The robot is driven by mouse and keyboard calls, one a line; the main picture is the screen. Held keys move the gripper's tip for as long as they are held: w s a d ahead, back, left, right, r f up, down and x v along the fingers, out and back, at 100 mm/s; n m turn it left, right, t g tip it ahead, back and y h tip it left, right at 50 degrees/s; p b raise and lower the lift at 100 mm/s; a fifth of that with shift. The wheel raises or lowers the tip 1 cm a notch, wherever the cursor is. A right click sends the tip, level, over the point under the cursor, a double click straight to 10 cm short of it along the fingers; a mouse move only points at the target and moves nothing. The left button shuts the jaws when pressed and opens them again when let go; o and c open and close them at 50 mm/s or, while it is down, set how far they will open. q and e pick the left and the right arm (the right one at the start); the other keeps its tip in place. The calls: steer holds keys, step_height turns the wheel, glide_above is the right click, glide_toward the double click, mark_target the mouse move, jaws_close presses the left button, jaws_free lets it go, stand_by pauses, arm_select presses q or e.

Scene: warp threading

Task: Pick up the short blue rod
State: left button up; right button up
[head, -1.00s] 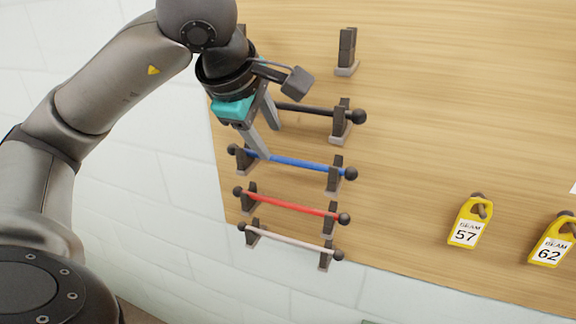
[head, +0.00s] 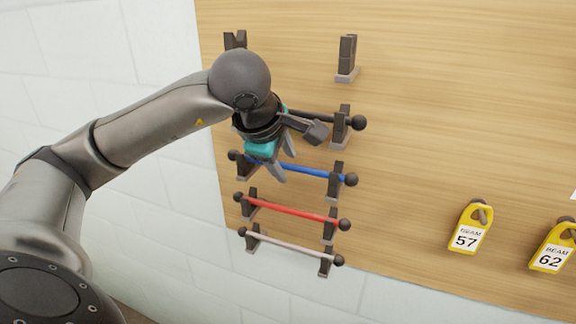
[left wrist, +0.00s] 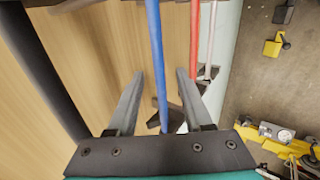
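The blue rod (head: 318,173) has black ball ends and rests across two dark holders on the wooden board. It is second from the top of several rods. My left gripper (head: 285,166) is at the left half of this rod in the head view, its fingers open. In the left wrist view the blue rod (left wrist: 155,55) runs between the two spread fingers (left wrist: 160,80), with space on both sides. I cannot tell whether either finger touches it. The gripper hides part of the rod in the head view. My right gripper is not in view.
A black rod (head: 325,119) lies above the blue one, a red rod (head: 290,210) and a pale rod (head: 290,248) below. An empty holder (head: 347,57) is at the top. Yellow tags 57 (head: 468,228) and 62 (head: 552,247) hang at right. The board between is bare.

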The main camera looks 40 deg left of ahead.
arm_select(q)
jaws_close()
steer(key=shift+r, duration=0.2)
stand_by(0.6)
